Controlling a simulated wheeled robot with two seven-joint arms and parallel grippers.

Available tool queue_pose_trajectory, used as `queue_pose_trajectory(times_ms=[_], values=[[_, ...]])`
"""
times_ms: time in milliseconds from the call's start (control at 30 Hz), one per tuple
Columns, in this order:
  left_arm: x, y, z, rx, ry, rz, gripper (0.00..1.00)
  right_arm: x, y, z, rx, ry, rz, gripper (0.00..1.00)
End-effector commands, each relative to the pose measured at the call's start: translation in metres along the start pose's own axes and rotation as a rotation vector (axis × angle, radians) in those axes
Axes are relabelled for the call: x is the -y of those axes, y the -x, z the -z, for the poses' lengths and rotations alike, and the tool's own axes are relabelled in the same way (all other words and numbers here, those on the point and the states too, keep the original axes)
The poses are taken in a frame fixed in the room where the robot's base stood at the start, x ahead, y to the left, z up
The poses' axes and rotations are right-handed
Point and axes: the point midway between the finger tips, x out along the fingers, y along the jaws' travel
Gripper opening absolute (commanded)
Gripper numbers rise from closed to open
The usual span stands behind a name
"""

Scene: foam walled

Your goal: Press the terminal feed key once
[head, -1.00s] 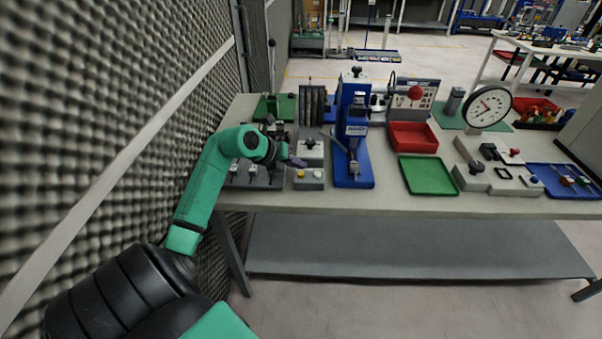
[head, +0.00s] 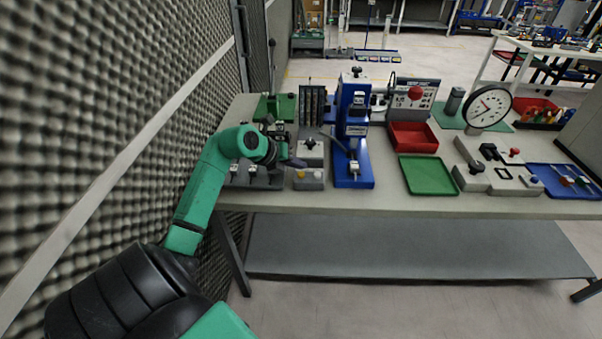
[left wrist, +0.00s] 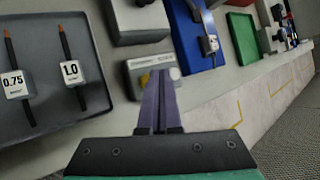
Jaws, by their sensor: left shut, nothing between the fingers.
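A small grey box (head: 309,181) with a yellow button and a pale button on top stands at the front edge of the bench. In the left wrist view this box (left wrist: 139,83) carries a label too small to read. I cannot tell for sure which button is the terminal feed key. My left gripper (head: 300,162) is shut and empty, its tips just above and behind the box in the head view. In the left wrist view the shut fingers (left wrist: 159,76) overlap the box and hide part of its top, beside the pale button (left wrist: 174,73). Contact cannot be told.
A grey box with a black knob (head: 311,150) stands behind. A blue press (head: 353,130) stands to the right, then red (head: 413,138) and green (head: 428,176) trays. A dark tray (left wrist: 60,105) with 0.75 and 1.0 tools lies left. A foam wall (head: 110,110) borders my left arm.

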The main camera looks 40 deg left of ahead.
Motion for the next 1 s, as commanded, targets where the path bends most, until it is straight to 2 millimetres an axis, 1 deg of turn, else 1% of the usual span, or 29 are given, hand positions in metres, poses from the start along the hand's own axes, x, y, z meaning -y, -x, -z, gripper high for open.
queue_pose_trajectory(times_ms=[200,433,1000], values=[[-0.0003,-0.0004,0.0003,0.000,0.000,0.000,0.00,-0.0002,-0.0004,0.0000,0.000,0.000,0.000,0.50],[-0.0048,-0.0063,0.0045,0.000,0.000,-0.001,0.00,-0.0002,-0.0065,-0.0005,0.000,0.000,0.000,0.50],[-0.0060,-0.0080,0.0059,0.000,0.000,-0.001,0.00,-0.0003,-0.0081,-0.0006,0.000,0.000,-0.001,0.50]])
